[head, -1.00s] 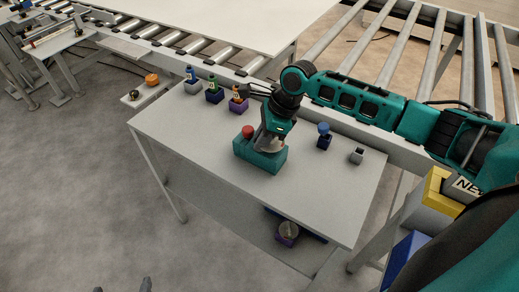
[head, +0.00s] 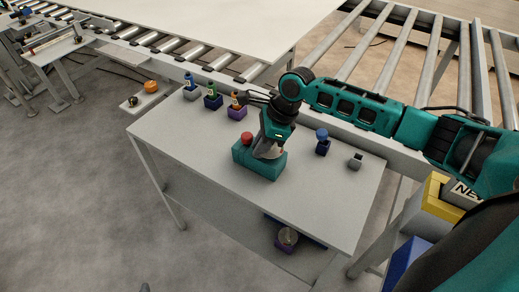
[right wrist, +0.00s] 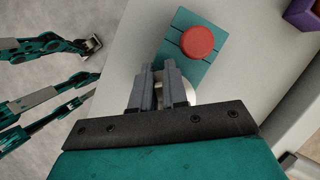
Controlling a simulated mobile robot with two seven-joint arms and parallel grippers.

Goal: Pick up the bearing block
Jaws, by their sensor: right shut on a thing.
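My right gripper (head: 268,152) points down over a teal block (head: 243,157) on the grey table. It is shut on a pale, rounded part (right wrist: 190,88) at that block, which I take for the bearing block. The fingers hide most of this part, and I cannot tell whether it is clear of the teal block. A red round knob (head: 247,138) tops the other end of the teal block; it also shows in the right wrist view (right wrist: 198,42). Of my left gripper, at most a dark tip shows at the head view's bottom edge.
Small holders with bottles (head: 212,98) line the table's back left. A blue-topped piece (head: 322,142) and a small grey block (head: 355,161) stand to the right. A purple-based piece (head: 286,240) lies on the lower shelf. Roller conveyors (head: 365,60) run behind. The table's front is clear.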

